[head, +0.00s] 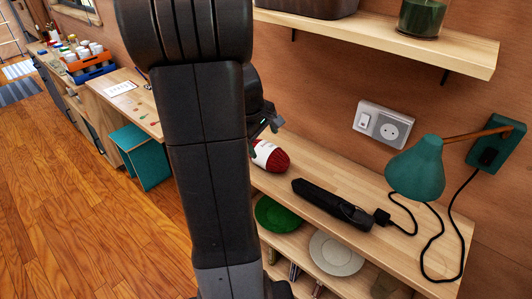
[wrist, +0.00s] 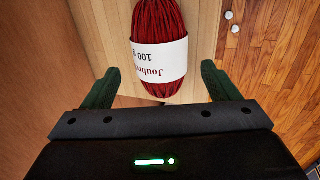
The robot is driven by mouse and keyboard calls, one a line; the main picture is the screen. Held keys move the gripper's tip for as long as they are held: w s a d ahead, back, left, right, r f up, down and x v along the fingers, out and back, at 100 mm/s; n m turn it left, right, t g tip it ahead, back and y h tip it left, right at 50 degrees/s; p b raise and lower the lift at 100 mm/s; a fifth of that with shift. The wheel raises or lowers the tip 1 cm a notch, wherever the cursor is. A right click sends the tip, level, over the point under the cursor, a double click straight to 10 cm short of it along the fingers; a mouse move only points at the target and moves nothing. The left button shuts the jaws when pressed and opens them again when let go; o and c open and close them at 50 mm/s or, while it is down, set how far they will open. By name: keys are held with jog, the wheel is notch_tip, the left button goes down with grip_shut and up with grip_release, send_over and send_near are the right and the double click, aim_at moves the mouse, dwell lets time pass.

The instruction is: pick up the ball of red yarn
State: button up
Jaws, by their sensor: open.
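The ball of red yarn (wrist: 157,22) has a white paper band with printed text around it. In the wrist view it lies on the wooden desk top, just ahead of my gripper and centred between the finger lines. My gripper (wrist: 157,82) is open and empty, with one green finger on each side of the yarn's near end. In the head view the yarn (head: 278,159) sits on the desk, its left part hidden behind my arm. My gripper (head: 272,125) is mostly hidden there too, with only a fingertip showing above the yarn.
A shelf (head: 400,42) overhangs the desk. Green (head: 279,215) and pale (head: 336,253) plates lie on the lower shelf. A wall rises beside the desk.

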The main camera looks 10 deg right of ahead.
aim_at(268, 155)
jog(key=shift+p+x, duration=0.55)
jog(key=shift+x, duration=3.7)
jog(key=shift+d, duration=0.1)
jog(key=c, duration=0.8)
